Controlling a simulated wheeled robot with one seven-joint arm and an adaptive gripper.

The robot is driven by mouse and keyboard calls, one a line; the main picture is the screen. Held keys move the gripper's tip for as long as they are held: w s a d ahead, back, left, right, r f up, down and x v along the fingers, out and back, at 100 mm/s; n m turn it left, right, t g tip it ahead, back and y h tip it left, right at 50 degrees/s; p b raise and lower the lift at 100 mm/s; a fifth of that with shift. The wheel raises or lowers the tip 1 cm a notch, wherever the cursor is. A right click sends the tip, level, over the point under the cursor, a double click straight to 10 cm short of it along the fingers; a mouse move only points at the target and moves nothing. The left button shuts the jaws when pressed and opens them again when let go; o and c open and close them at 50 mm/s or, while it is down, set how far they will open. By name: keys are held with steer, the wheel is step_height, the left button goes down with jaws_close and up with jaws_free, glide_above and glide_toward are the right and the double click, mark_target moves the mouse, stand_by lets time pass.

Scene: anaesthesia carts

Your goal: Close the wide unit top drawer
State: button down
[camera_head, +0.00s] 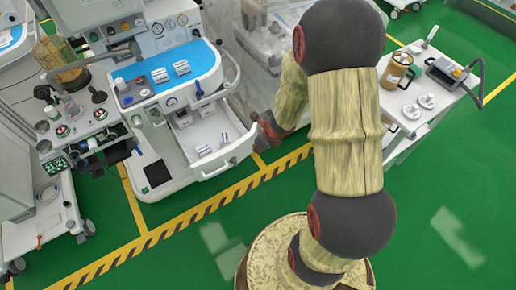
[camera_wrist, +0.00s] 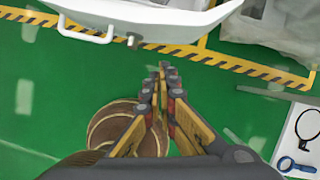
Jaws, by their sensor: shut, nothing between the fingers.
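The wide unit's top drawer (camera_head: 228,155) is pulled out below the blue worktop. It is white, with a few small items inside and a bar handle (camera_head: 218,170) on its front. In the wrist view the drawer's curved white front (camera_wrist: 160,22) crosses the top, with its handle (camera_wrist: 86,32) at upper left. My gripper (camera_head: 266,132) is beside the drawer's right front corner in the head view. In the wrist view my gripper (camera_wrist: 165,70) has its fingertips together, empty, below the drawer front in the picture. Whether it touches the drawer cannot be told.
The wide unit's blue worktop (camera_head: 205,60) carries small bottles and packs. A grey cart with instruments (camera_head: 75,130) stands left. A white side table (camera_head: 405,120) with a jug (camera_head: 396,70) stands right. Green floor with a yellow-black stripe (camera_head: 200,212) is clear in front.

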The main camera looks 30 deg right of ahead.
steer(key=w+a+f+b, duration=0.1)
steer(key=w+f+b, duration=0.1)
steer(key=w+f, duration=0.3)
steer(key=shift+w+a+f, duration=0.2)
steer(key=shift+w+a, duration=0.2)
steer(key=shift+w, duration=0.1)
